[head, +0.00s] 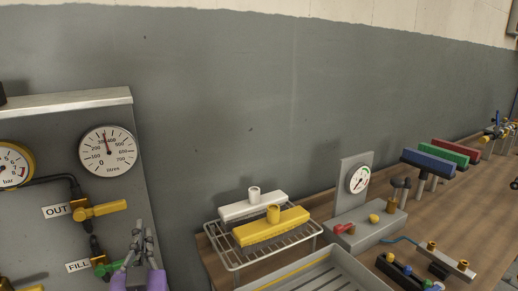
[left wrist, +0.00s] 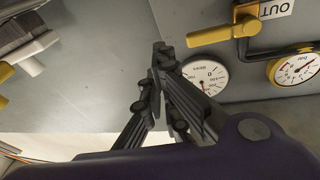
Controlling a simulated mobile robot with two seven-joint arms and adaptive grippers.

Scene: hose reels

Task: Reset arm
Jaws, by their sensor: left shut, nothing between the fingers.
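My left gripper (head: 139,240) is at the bottom left of the head view, in front of the right edge of the gauge panel (head: 120,130). It points upward there, and its fingers are together and empty. In the left wrist view the gripper (left wrist: 157,62) shows large, with the litre gauge (left wrist: 205,74) beside its tips. The right gripper is not in view.
The panel carries the litre gauge, a bar gauge (head: 14,165), a yellow OUT valve handle (head: 100,210) and a FILL valve (head: 106,267). On the right, a wooden bench (head: 481,201) holds a wire rack (head: 223,249) with two brushes, a tray (head: 330,270) and a gauge block (head: 371,231).

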